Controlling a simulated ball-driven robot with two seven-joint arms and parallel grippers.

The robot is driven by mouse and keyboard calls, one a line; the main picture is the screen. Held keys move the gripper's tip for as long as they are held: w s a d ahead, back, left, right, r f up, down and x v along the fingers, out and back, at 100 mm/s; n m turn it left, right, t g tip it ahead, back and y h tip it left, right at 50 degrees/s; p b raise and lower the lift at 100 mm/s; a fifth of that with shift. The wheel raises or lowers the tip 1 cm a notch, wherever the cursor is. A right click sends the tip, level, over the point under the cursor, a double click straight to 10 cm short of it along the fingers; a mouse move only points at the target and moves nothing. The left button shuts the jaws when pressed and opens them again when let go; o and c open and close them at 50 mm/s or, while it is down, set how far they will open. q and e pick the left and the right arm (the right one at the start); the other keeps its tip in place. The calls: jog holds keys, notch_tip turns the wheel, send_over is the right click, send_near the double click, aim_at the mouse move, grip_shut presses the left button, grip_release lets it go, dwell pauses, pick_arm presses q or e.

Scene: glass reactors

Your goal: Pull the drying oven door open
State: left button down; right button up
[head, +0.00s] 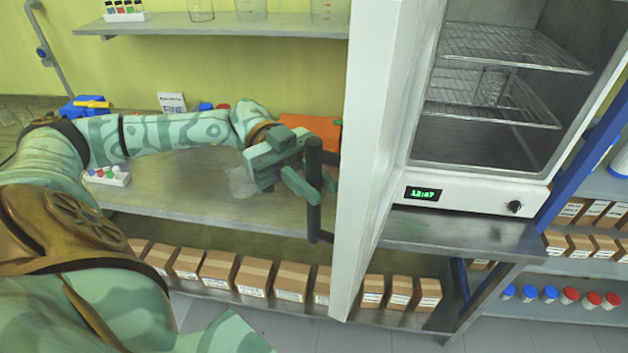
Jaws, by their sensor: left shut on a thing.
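The drying oven (470,192) stands on the metal bench at the right. Its white door (372,130) is swung wide open and stands out toward me, so the chamber shows. A dark vertical bar handle (314,195) is on the door's left-facing side. My left gripper (308,180) reaches in from the left and is shut on the handle, with its fingers around the bar. Inside the oven are wire racks (500,108), with a clear glass vessel (491,86) on one. My right gripper is not in view.
A bench (190,185) runs along the yellow-green wall, with a small rack of vials (106,176) and an orange item (318,130) on it. Cardboard boxes (290,280) line the shelf below. A wall shelf (220,27) holds glassware. A blue-post shelf unit (590,170) stands right of the oven.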

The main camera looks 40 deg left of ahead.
pick_arm(q)
jog(key=c, duration=1.3)
grip_release()
jog(key=shift+c, duration=0.2)
jog(key=w+a+b, duration=0.3)
jog(key=a+b, duration=0.3)
jog(key=a, duration=1)
jog(key=shift+w, duration=0.1)
